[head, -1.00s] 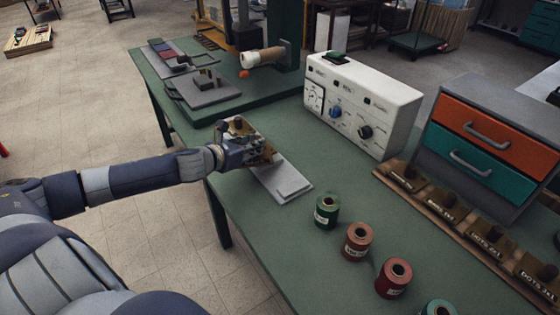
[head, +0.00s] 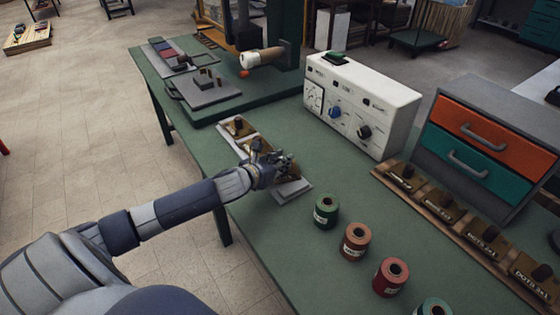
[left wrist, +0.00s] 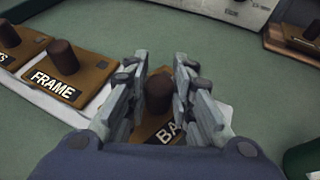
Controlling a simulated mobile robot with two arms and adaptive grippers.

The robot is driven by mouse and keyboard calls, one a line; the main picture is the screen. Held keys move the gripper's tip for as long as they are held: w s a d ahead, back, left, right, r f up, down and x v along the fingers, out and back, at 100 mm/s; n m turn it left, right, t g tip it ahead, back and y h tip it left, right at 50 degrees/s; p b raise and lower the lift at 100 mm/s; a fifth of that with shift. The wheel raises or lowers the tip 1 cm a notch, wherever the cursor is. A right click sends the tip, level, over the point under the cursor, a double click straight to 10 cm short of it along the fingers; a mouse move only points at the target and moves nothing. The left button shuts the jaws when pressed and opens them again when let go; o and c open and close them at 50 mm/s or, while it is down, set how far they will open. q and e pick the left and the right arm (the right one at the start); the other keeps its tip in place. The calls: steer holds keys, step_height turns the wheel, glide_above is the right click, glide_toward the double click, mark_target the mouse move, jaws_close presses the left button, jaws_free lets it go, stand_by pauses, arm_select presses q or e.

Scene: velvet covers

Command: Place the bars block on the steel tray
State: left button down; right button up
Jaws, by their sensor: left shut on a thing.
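My right gripper is not in view.
A FRAME block (left wrist: 68,77) and another knobbed block (head: 238,127) sit in line on the tray. Several spools (head: 326,211) stand to the right. A white control box (head: 385,100) and a wooden rack (head: 456,232) of blocks stand behind.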

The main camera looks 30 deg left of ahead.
arm_select(q)
steer(key=c, duration=1.4)
jaws_free()
steer(key=shift+s, duration=0.1)
steer(key=v, duration=1.1)
steer(key=shift+s+r, duration=0.25)
steer(key=shift+s, duration=0.1)
steer(key=shift+s, duration=0.1)
